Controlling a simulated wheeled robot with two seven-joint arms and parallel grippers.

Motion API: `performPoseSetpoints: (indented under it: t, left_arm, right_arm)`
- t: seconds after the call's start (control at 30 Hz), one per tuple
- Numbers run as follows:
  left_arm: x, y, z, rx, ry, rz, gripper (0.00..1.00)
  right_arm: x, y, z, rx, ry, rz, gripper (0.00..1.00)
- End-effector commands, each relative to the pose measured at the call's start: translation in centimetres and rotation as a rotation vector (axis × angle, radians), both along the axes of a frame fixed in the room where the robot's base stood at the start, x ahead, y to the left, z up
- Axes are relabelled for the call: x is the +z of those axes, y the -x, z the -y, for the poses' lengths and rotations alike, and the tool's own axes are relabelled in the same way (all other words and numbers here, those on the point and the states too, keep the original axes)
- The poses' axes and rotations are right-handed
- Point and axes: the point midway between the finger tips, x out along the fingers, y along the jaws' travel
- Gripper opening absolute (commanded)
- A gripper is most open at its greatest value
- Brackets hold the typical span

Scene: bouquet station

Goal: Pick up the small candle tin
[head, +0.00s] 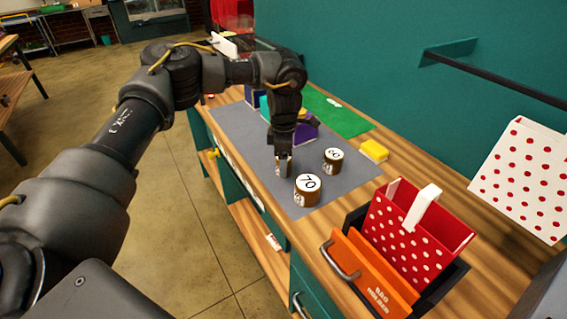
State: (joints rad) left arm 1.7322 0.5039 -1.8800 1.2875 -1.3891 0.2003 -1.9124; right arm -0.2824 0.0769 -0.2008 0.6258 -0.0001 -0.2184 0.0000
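Two brown candle tins with white lids stand on the grey mat (240,131). My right gripper is not in view.
Purple and teal boxes (304,133) stand behind the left gripper, partly hidden by it. A yellow block (374,151) lies beyond the tins. The mat right of the tins is clear.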

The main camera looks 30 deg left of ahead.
Motion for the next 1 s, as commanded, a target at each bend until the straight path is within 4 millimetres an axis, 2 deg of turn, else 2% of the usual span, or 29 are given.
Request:
performPoseSetpoints:
  t: [0.03, 0.2, 0.47, 0.83, 1.0]
  left_arm:
    - [-0.5, 0.2, -0.1, 0.001, 0.0, -0.004, 0.7]
    - [-2.3, 0.1, -0.1, 0.001, 0.0, -0.001, 0.7]
    - [-2.5, 0.1, -0.1, 0.001, 0.0, 0.0, 0.69]
    - [-2.5, 0.1, -0.1, 0.001, 0.0, 0.0, 0.2]
    - [-2.5, 0.1, -0.1, 0.001, 0.0, 0.001, 0.19]
  right_arm:
    - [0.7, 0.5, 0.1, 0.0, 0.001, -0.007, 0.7]
    - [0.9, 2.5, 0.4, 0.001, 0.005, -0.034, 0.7]
    - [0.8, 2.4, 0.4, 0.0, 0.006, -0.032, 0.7]
    - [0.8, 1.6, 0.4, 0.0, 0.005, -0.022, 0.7]
    - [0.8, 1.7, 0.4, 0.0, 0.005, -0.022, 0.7]
